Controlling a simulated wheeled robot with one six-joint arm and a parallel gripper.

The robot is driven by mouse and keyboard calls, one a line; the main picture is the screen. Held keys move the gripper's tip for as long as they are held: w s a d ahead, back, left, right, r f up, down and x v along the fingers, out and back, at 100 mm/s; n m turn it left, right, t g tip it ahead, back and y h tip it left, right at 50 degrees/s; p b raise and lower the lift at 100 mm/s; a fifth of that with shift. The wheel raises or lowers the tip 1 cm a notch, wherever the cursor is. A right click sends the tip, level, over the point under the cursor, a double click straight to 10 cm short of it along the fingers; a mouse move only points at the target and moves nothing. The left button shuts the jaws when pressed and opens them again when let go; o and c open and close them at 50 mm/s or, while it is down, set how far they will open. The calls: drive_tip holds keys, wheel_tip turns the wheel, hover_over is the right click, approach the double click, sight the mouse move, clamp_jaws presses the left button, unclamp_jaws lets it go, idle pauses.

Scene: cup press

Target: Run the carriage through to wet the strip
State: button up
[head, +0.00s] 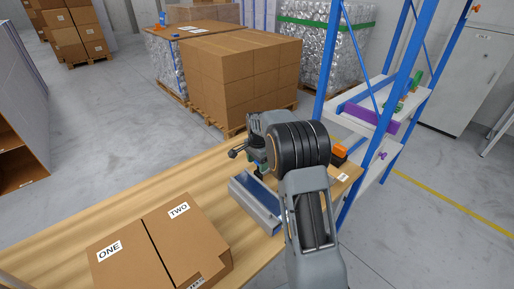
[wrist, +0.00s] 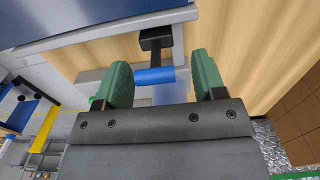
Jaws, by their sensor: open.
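A long grey-blue device (head: 256,203) lies on the wooden table, partly hidden by my arm. My gripper (head: 258,168) is above its far end, largely hidden behind my wrist. In the wrist view my gripper (wrist: 162,72) is open, with one green finger on each side of a blue cylindrical handle (wrist: 155,76). The handle is joined to a black block (wrist: 155,38), which appears to be the carriage. A gap shows between the handle and each finger. A dark blue surface (wrist: 70,18) fills the top left of the wrist view. I cannot make out a strip.
Cardboard boxes labelled ONE (head: 112,255) and TWO (head: 185,225) stand at the table's near left. An orange-and-black object (head: 340,152) is at the table's right end, close to my arm. A blue-framed shelf (head: 385,95) stands beyond. The table between boxes and device is bare.

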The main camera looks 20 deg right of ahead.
wheel_tip(320, 180, up, 12)
drive_tip(key=shift+f, duration=0.25)
idle(0.6)
drive_tip(key=f+n, duration=0.1)
drive_tip(key=n, duration=0.1)
drive_tip(key=s+f+n, duration=0.1)
drive_tip(key=f, duration=0.1)
drive_tip(key=shift+s+a+f+n, duration=0.1)
drive_tip(key=shift+a+n, duration=0.05)
drive_tip(key=shift+n, duration=0.25)
drive_tip(key=s+a+n+t, duration=0.1)
drive_tip(key=s+a+n, duration=0.1)
drive_tip(key=s, duration=0.6)
drive_tip(key=s+a+r+n+t, duration=0.1)
drive_tip(key=s+a+n, duration=0.2)
drive_tip(key=s, duration=0.6)
drive_tip(key=s+a+r+n+t, duration=0.1)
drive_tip(key=s+a+n, duration=0.1)
drive_tip(key=s+n, duration=0.3)
drive_tip(key=shift+s+a+r+t, duration=0.2)
drive_tip(key=shift+s+a+t, duration=0.2)
drive_tip(key=shift+s, duration=1.45)
